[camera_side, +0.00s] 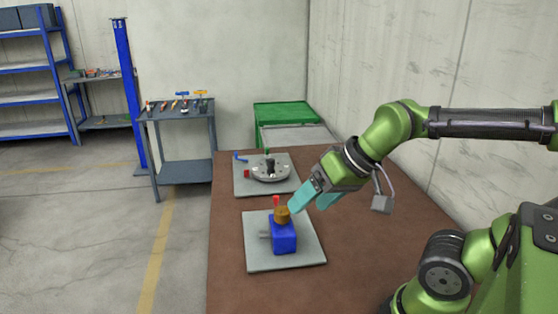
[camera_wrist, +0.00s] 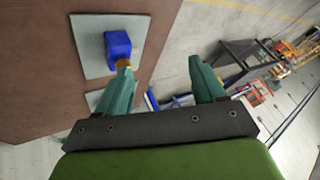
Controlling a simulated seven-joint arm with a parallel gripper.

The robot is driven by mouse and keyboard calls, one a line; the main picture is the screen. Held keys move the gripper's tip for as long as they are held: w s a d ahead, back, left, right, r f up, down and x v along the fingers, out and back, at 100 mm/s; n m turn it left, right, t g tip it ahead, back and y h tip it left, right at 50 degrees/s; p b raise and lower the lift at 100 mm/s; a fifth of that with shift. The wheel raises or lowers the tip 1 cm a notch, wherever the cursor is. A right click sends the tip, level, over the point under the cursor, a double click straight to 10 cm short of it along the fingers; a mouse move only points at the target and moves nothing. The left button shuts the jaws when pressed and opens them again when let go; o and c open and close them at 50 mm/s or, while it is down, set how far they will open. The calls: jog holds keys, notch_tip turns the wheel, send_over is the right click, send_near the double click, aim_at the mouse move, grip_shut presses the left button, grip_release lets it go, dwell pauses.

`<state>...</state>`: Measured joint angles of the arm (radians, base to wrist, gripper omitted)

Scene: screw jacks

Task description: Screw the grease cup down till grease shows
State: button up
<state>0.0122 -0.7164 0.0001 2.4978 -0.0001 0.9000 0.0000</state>
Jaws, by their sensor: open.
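The brass-coloured grease cup (camera_side: 283,215) sits on top of a blue block (camera_side: 284,236), which stands on a grey plate (camera_side: 260,262). A small red piece (camera_side: 277,201) stands up beside the cup. My gripper (camera_side: 309,206) has teal fingers, spread apart and empty, tilted down just right of the cup. In the wrist view the cup (camera_wrist: 123,63) shows partly behind the tip of the left finger, with the blue block (camera_wrist: 118,45) beyond it. The gap between the fingers (camera_wrist: 160,64) is empty. I cannot tell whether that finger touches the cup. No grease can be made out.
A second plate (camera_side: 243,187) behind holds a round grey fixture (camera_side: 270,171) with red, blue and green handles. The brown table (camera_side: 234,290) is clear in front and at right.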

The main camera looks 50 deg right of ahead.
aim_at(281, 209)
jog(key=w+d+r+n+g+h, duration=0.1)
jog(key=w+d+n+g, duration=0.3)
jog(key=w, duration=0.3)
jog(key=w+d+r+n+g+h, duration=0.1)
jog(key=w+d+r+g, duration=0.15)
jog(key=w+d, duration=0.45)
jog(key=shift+g, duration=0.25)
jog(key=f, duration=1.1)
jog(key=a+f, duration=0.1)
jog(key=f, duration=0.5)
jog(key=shift+w, duration=0.35)
jog(key=c, duration=1.1)
jog(key=shift+o, duration=0.2)
jog(key=shift+m, duration=1.4)
jog(key=o, duration=1.1)
jog(key=shift+c, duration=0.2)
